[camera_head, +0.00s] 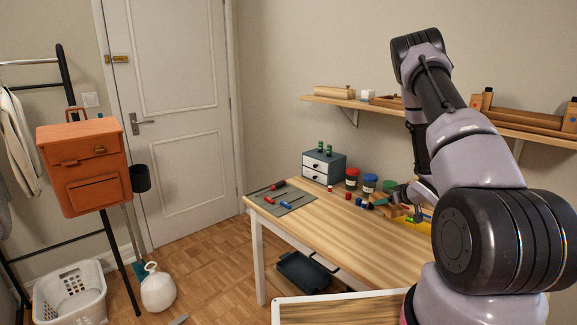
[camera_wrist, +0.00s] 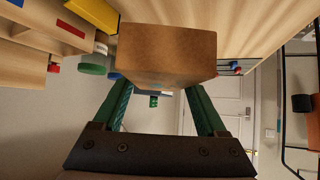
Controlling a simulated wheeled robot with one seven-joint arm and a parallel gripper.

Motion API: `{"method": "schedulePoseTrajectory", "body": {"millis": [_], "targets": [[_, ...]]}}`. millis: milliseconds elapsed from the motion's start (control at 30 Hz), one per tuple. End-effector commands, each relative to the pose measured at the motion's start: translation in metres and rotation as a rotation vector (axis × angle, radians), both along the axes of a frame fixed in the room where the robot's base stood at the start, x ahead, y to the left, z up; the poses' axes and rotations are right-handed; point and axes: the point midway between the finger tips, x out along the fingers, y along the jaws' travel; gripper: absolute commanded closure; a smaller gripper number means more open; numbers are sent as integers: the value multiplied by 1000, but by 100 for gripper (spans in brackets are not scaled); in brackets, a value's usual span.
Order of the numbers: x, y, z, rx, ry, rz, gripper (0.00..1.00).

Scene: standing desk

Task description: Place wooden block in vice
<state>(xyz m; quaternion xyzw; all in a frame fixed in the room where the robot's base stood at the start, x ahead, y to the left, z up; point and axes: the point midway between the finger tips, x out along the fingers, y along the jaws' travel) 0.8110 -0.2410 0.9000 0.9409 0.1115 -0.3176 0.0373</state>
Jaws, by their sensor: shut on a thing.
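The wooden block (camera_wrist: 166,48) is large and brown in the wrist view, held between the green fingers of my gripper (camera_wrist: 158,88). My gripper is shut on it. The block hides what lies directly behind it. In the head view my gripper (camera_head: 397,196) is low over the far right part of the desk, partly behind my arm. The block is too small and crowded there to tell apart from nearby wooden pieces. I cannot make out the vice surely in either view.
The desk (camera_head: 330,232) is clear in its middle and front. Jars with red (camera_head: 352,172) and blue (camera_head: 370,178) lids and a small drawer box (camera_head: 323,168) stand at the back. A grey mat (camera_head: 283,200) with screwdrivers lies left. A wall shelf (camera_head: 345,102) is above.

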Motion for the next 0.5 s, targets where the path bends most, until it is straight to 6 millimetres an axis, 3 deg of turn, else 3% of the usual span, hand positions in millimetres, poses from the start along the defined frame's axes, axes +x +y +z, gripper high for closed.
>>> {"method": "schedulePoseTrajectory", "body": {"millis": [133, 300, 500], "targets": [[5, 46, 48, 3, -6, -58, 99], [-13, 99, 97, 3, -4, -144, 99], [-41, 136, 128, 2, -1, -211, 99]]}}
